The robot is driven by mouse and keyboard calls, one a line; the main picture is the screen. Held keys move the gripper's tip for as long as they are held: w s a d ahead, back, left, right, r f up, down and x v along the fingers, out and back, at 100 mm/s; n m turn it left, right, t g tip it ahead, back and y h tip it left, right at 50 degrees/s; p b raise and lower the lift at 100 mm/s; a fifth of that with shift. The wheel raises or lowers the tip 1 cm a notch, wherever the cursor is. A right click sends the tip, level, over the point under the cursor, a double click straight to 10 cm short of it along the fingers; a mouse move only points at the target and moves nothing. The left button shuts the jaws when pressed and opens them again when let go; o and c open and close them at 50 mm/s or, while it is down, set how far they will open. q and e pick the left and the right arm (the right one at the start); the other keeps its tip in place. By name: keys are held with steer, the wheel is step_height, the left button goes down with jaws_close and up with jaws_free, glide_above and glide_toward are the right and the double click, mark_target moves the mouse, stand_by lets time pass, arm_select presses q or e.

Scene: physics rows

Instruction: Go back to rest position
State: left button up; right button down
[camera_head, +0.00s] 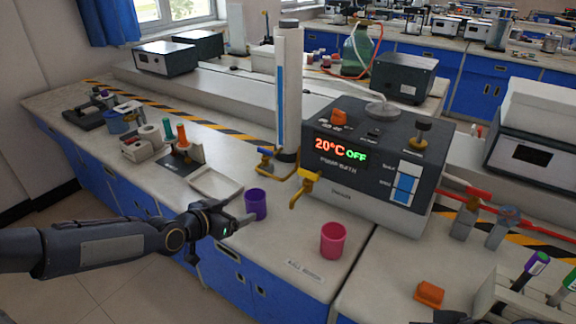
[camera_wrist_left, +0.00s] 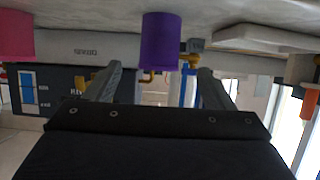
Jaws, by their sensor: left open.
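My left gripper (camera_head: 240,217) reaches in from the left, above the front edge of the bench, just left of a purple cup (camera_head: 256,204). In the left wrist view the left gripper (camera_wrist_left: 158,80) is open, its two fingers spread apart. The purple cup (camera_wrist_left: 160,42) shows beyond and between the fingertips there, and nothing is seen held. A pink cup (camera_head: 333,240) stands upright on the bench to the right; it also shows at the edge of the left wrist view (camera_wrist_left: 16,36). My right gripper is not clearly seen.
A water bath (camera_head: 370,160) reading 20°C OFF stands behind the cups, with a tall cylinder (camera_head: 288,95) and yellow taps (camera_head: 306,186) beside it. A white tray (camera_head: 216,187) lies left of the purple cup. An orange block (camera_head: 429,293) and a tube rack (camera_head: 510,300) are at the lower right.

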arm_select(q)
steer(key=s+a+r+n+g+y+p, duration=0.25)
steer(key=s+a+r, duration=0.2)
steer(key=s, duration=0.45)
steer(key=s+a+r+n+g+y+p, duration=0.1)
steer(key=s+a+r+n+y+p, duration=0.25)
steer(key=s, duration=0.65)
steer(key=s+r+n+g+h+p, duration=0.1)
steer(key=s+r+n+h, duration=0.1)
steer(key=s, duration=1.3)
steer(key=shift+a+r+n, duration=0.4)
steer(key=shift+a+r, duration=0.05)
steer(key=shift+r, duration=0.05)
steer(key=shift+g, duration=0.25)
